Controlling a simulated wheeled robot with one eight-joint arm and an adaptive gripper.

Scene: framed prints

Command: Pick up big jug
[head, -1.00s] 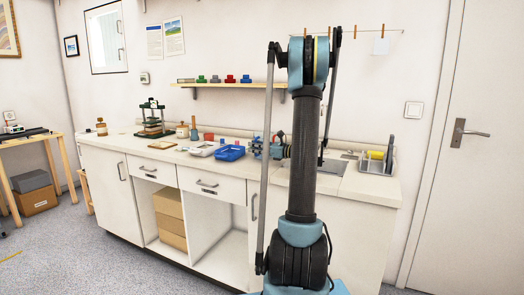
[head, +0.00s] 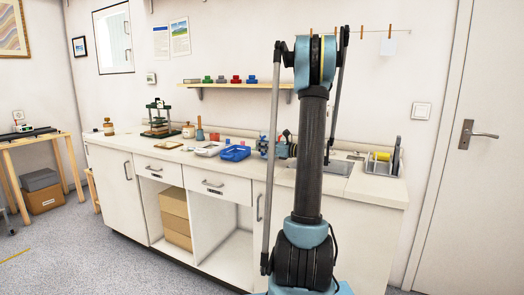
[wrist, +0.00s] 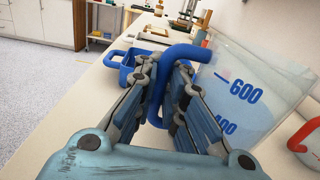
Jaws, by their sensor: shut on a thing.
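The big jug (wrist: 245,88) is clear plastic with blue volume marks such as 600 and a blue handle (wrist: 183,52). In the wrist view it is just right of my gripper (wrist: 165,88). The two fingers are shut on the handle, one on each side of it. Part of the handle and the jug's lower body are hidden by the fingers. In the head view my gripper (head: 283,148) is over the counter by the sink, partly behind my arm. I cannot make out the jug there.
A blue tray (head: 236,153) sits on the counter (head: 165,155) left of my gripper. A sink (head: 325,166) and a rack (head: 384,163) are to the right. A red handle (wrist: 305,135) shows right of the jug. A shelf (head: 228,87) hangs above.

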